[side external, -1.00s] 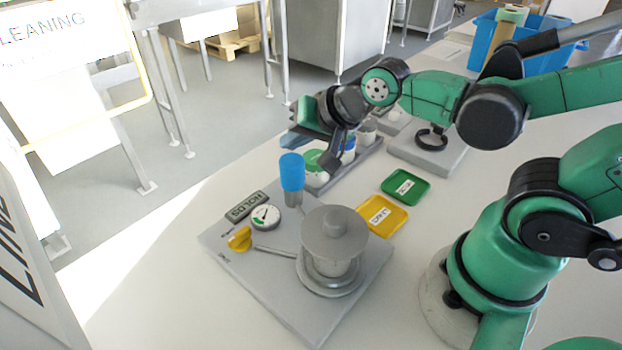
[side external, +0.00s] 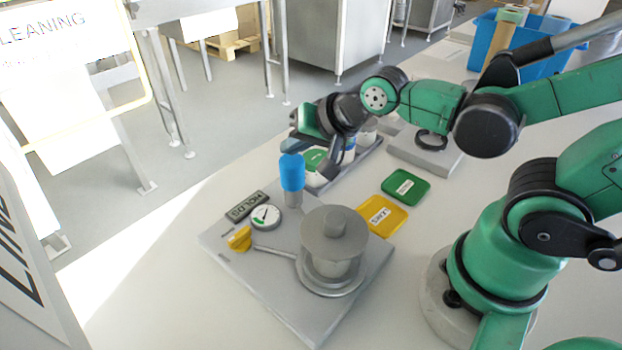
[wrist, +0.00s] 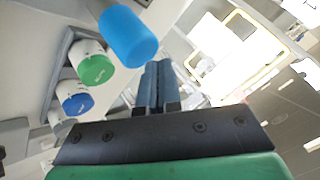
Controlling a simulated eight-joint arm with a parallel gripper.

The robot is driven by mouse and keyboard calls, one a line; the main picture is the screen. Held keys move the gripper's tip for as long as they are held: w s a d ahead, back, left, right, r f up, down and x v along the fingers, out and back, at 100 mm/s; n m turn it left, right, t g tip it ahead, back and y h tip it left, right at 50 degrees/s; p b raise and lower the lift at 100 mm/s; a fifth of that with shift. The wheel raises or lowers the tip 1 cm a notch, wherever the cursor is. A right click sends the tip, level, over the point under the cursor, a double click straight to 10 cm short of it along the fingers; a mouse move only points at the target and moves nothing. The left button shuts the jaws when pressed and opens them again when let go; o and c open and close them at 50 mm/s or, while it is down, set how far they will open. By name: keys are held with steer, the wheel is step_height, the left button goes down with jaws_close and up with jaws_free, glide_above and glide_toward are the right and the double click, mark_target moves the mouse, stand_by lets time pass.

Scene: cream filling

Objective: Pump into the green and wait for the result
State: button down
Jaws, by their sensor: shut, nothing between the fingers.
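The pump has a blue cylindrical handle (side external: 292,173) on a grey post, upright on a grey base plate (side external: 290,305). My gripper (side external: 294,144) is shut and empty, with its fingertips at the top of the handle; I cannot tell whether they touch. In the wrist view the shut fingers (wrist: 158,68) point just beside the blue handle (wrist: 129,36). A round white gauge (side external: 265,217) with a green zone lies beside the pump; its thin needle is too small to read surely. A dark sign (side external: 247,207) beside it seems to read HOLDS.
A yellow knob (side external: 239,239) and a grey lidded chamber (side external: 333,236) share the plate. Yellow (side external: 382,216) and green (side external: 405,187) labelled trays lie to the right. Behind the pump, a rack holds green-lidded (wrist: 95,69) and blue-lidded (wrist: 76,103) jars. The front table is clear.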

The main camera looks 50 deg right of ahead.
mark_target(295, 162)
steer(key=shift+f, duration=1.15)
stand_by(0.9)
steer(key=shift+r, duration=1.6)
steer(key=shift+r, duration=3)
steer(key=shift+f, duration=3.05)
